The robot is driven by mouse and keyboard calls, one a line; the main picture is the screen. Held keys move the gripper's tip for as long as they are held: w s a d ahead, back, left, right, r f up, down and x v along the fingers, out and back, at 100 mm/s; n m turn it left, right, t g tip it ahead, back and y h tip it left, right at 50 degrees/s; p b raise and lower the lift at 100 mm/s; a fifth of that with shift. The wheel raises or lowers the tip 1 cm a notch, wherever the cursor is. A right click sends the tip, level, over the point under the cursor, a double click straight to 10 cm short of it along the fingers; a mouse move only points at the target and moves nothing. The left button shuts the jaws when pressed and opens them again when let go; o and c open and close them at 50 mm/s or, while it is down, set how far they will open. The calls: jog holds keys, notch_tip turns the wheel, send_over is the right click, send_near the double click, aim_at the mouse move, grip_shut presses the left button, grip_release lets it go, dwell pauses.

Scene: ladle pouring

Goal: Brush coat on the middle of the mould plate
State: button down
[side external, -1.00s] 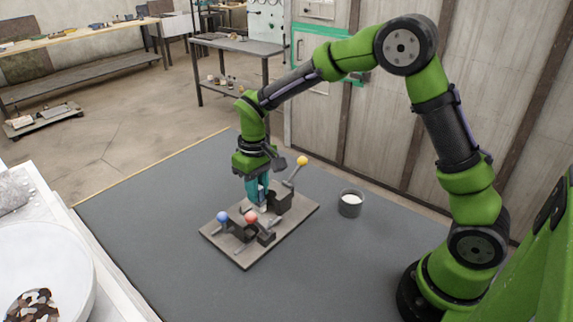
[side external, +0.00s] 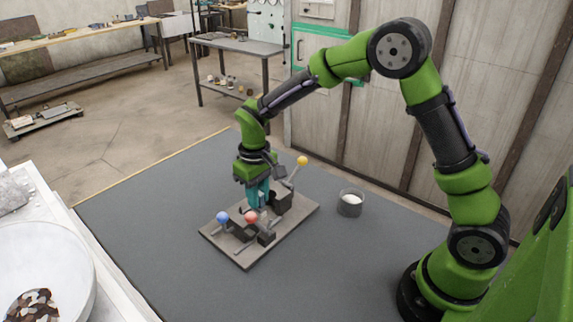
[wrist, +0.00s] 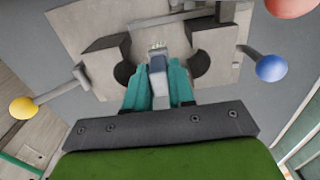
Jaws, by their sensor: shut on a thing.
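The mould plate (side external: 225,240) is a flat grey-brown board on the dark mat, bearing dark blocks with rods ended by yellow, blue and red balls. My gripper (wrist: 157,88) has teal fingers shut on a brush, whose grey handle (wrist: 158,64) shows between them in the wrist view. The brush's pale bristle end (wrist: 158,47) points at the plate between two dark mould halves (wrist: 105,65), (wrist: 215,45). In the side view my gripper (side external: 258,200) is low over the middle of the plate. Whether the bristles touch it I cannot tell.
A clear cup (side external: 350,204) with white contents stands on the mat right of the plate. The yellow ball (side external: 302,161) sticks up close to my gripper, with the blue ball (side external: 223,217) and red ball (side external: 251,217) in front.

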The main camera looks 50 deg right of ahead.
jog(key=shift+f, duration=0.65)
jog(key=shift+d, duration=0.2)
jog(key=shift+d, duration=0.45)
jog(key=shift+a, duration=0.1)
jog(key=shift+a, duration=1.25)
jog(key=shift+d+f, duration=0.1)
jog(key=shift+d, duration=0.05)
jog(key=shift+d, duration=1.25)
jog(key=shift+a+r, duration=0.2)
jog(key=shift+a, duration=1.1)
